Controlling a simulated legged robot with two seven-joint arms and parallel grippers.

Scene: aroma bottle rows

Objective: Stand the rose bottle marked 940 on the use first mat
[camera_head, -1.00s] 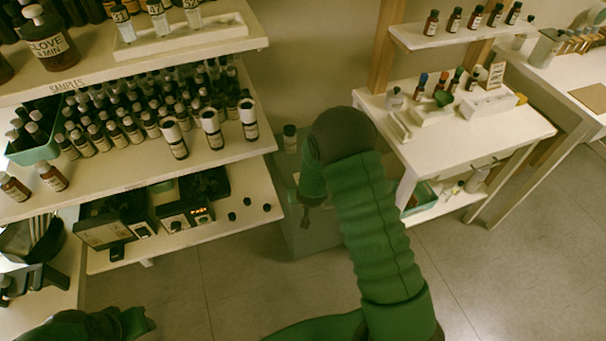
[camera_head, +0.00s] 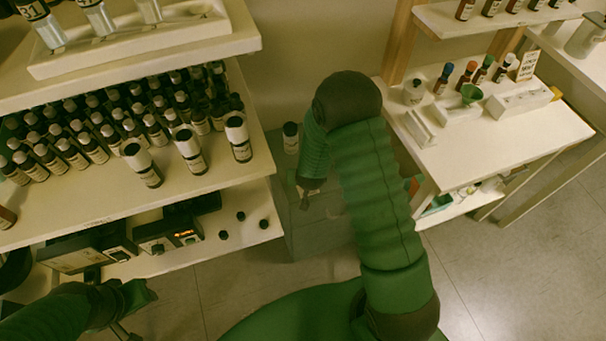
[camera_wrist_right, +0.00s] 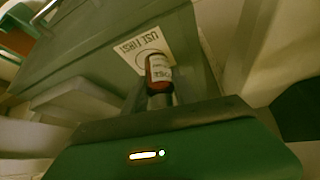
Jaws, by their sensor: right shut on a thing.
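In the right wrist view, a small red-brown bottle with a pale label (camera_wrist_right: 159,70) is held at the tips of my right gripper (camera_wrist_right: 163,98). The label seems to read ROSE; no number is legible. Just beyond it lies a pale mat marked USE FIRST (camera_wrist_right: 148,42), partly covered by the bottle. I cannot tell whether the bottle touches the mat. In the head view my right gripper (camera_head: 305,198) is low over a grey-green cabinet (camera_head: 310,235), and its grip is too small to make out. My left gripper (camera_head: 138,302) is at the lower left, its jaws unclear.
A dark-capped bottle (camera_head: 290,138) stands at the cabinet's back. The left shelf (camera_head: 110,205) holds many bottles, with several white-capped ones (camera_head: 189,150) near its right edge.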

